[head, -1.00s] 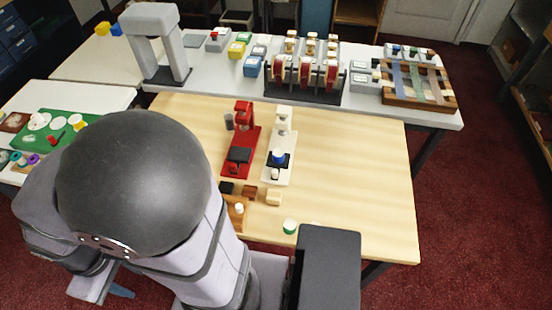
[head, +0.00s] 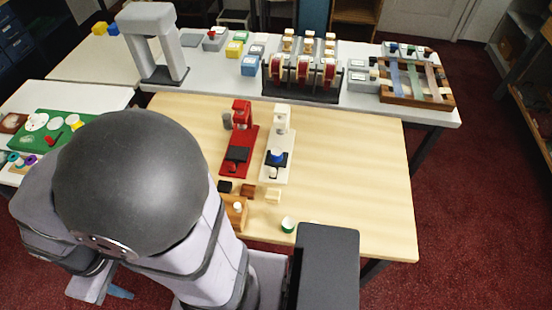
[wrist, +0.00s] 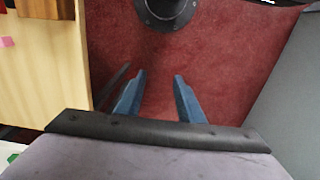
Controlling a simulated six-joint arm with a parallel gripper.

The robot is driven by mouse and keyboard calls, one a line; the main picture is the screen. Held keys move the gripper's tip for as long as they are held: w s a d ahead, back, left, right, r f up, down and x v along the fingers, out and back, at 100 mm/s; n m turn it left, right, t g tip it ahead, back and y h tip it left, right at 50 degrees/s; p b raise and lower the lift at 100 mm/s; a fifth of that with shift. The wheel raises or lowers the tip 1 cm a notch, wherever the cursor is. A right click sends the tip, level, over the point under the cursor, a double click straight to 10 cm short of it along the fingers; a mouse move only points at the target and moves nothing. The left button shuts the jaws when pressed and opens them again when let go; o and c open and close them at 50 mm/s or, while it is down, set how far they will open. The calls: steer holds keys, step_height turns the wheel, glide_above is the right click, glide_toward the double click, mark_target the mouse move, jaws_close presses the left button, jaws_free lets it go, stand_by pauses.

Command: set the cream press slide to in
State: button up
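The cream press (head: 277,156) stands upright on the wooden table, just right of the red press. On its base sits a black slide (head: 277,160) with a blue round piece (head: 277,155) on it. I cannot tell the slide's exact setting from this distance. In the wrist view my gripper (wrist: 160,92) points down over the red carpet, beside the table edge. Its two blue fingers are apart with nothing between them. In the head view my arm hides most of the gripper, which is well away from the cream press.
The red press (head: 238,145) stands beside the cream one. Small dark, brown and cream blocks (head: 248,191) lie in front, with a wooden block (head: 235,210) and a green-and-white round piece (head: 288,224) nearer. The wooden table (head: 360,170) is clear on the right. A spool rack (head: 303,75) stands behind.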

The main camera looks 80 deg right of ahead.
steer(key=s+d+m, duration=0.2)
steer(key=d+m, duration=0.7)
steer(key=d, duration=1.7)
steer(key=m, duration=0.7)
glide_above(273, 170)
step_height(273, 170, down, 2)
steer(key=shift+s+f, duration=0.1)
steer(key=shift+f+p, duration=0.55)
steer(key=shift+f, duration=3.1)
